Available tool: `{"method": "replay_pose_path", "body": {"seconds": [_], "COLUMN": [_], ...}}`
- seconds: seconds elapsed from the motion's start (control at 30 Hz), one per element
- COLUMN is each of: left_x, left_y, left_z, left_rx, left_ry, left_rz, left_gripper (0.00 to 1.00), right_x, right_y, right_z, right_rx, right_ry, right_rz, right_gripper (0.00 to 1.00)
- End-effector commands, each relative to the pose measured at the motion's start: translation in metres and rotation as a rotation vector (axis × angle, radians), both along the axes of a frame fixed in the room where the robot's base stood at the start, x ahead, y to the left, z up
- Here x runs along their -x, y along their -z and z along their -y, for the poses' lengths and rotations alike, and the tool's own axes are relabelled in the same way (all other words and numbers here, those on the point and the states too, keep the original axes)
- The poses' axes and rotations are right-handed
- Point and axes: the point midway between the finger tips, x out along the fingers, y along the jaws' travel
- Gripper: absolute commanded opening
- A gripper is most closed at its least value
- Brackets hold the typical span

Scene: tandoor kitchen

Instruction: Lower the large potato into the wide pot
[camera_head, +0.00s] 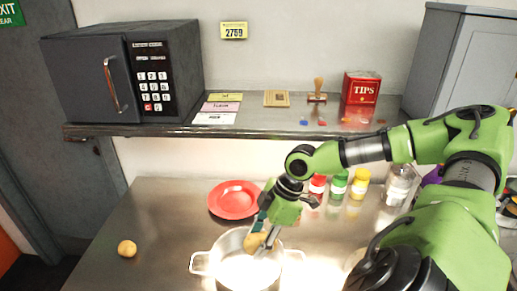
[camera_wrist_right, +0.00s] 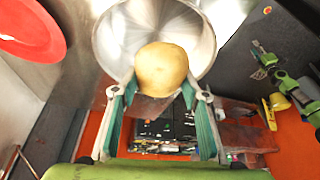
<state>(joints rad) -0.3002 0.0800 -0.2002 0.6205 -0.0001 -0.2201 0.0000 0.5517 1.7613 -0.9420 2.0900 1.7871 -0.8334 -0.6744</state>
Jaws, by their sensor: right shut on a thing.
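The wide pot (camera_head: 228,246) is a shiny metal pot with side handles, standing on the steel counter; its inside shows in the wrist view (camera_wrist_right: 122,35). My right gripper (camera_head: 262,246) points down over the pot's right part, shut on a yellow-brown potato (camera_head: 254,242). In the wrist view the potato (camera_wrist_right: 162,69) sits between the green-padded fingertips, in front of the pot opening. I cannot tell how far its underside is from the pot's bottom. A smaller-looking potato (camera_head: 127,248) lies on the counter left of the pot. My left gripper does not show in the head view.
A red plate (camera_head: 235,199) lies behind the pot. Red, green (camera_head: 338,186) and yellow-capped jars and a glass jar (camera_head: 398,187) stand behind to the right. A shelf (camera_head: 250,128) runs above the counter's back. The counter's left side is mostly clear.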

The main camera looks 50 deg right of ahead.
Motion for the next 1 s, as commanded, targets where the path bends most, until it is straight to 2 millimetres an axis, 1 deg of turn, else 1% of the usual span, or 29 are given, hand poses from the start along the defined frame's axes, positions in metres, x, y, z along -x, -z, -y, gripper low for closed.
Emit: {"method": "replay_pose_path", "body": {"seconds": [1.0], "left_x": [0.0], "left_y": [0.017], "left_z": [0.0], "left_rx": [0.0], "left_ry": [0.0], "left_rz": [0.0], "left_gripper": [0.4], "right_x": [0.0], "right_y": [0.052], "right_z": [0.0], "right_rx": [-0.001], "right_ry": [0.0], "right_rz": [-0.001], "right_gripper": [0.17]}}
